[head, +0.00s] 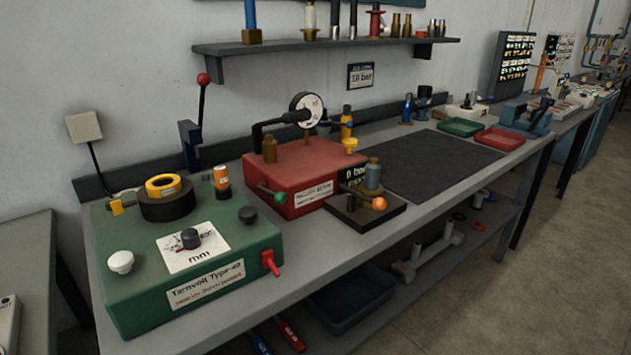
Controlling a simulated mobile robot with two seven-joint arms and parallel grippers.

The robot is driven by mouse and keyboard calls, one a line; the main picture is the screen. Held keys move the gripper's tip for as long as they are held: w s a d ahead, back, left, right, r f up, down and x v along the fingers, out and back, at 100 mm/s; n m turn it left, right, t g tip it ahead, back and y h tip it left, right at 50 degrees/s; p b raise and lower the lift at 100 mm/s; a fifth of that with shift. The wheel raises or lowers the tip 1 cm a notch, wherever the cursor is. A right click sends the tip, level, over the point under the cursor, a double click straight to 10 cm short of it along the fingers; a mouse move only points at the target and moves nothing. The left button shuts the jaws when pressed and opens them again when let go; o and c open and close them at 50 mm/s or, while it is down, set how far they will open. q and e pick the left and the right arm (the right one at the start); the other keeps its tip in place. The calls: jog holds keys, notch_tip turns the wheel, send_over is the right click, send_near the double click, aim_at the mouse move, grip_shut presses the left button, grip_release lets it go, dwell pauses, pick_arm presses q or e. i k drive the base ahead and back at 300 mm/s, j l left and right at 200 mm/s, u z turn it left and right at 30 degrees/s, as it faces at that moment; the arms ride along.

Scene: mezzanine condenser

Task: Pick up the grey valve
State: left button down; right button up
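The likeliest grey valve is a small grey cylinder with a brass-coloured foot (373,174). It stands upright on a dark base plate (340,221) in front of the red box (290,180). An orange ball knob (379,204) is at its front right. I cannot tell for certain that this part is the grey valve, as several similar small fittings are in view. Neither of my grippers shows in the head view.
A green tester box (130,285) fills the bench's near left. A black mat (430,165) lies bare to the right. Green (461,128) and red (500,139) trays stand behind it. A wall shelf (300,46) above holds fittings. A red-knobbed lever (203,79) rises at the back.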

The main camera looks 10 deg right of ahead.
aim_at(372, 187)
jog(key=l+u, duration=0.75)
jog(key=u, duration=0.15)
jog(key=l+u, duration=0.15)
jog(key=l, duration=0.3)
jog(key=k+l+u, duration=0.2)
jog(key=l, duration=0.2)
